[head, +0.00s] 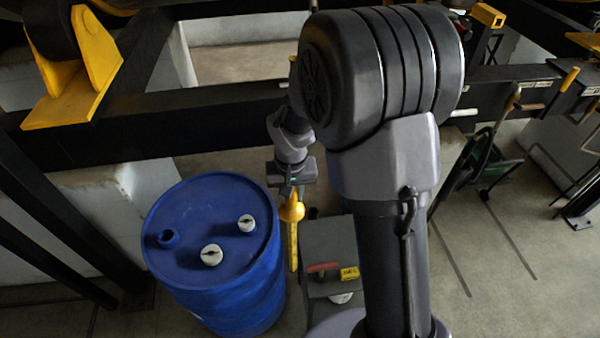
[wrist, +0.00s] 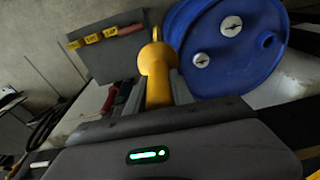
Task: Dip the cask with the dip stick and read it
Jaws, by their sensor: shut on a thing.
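The cask is a blue drum (head: 215,285) standing upright left of my gripper in the head view. Its top has two white caps (head: 211,255) and an open dark-rimmed hole (head: 168,238) near the left edge. My gripper (head: 291,188) is shut on the yellow dip stick (head: 292,212), which hangs down just right of the cask, outside its rim. In the wrist view the dip stick (wrist: 155,65) lies between the fingers, and the cask (wrist: 225,80) with its hole (wrist: 267,40) is to the right.
A grey stand (head: 328,240) right of the stick carries a red-handled item (head: 323,267) and a yellow tag (head: 349,273). A dark beam (head: 200,120) runs behind the cask. A green trolley (head: 488,160) stands at right. The floor (head: 500,280) at front right is clear.

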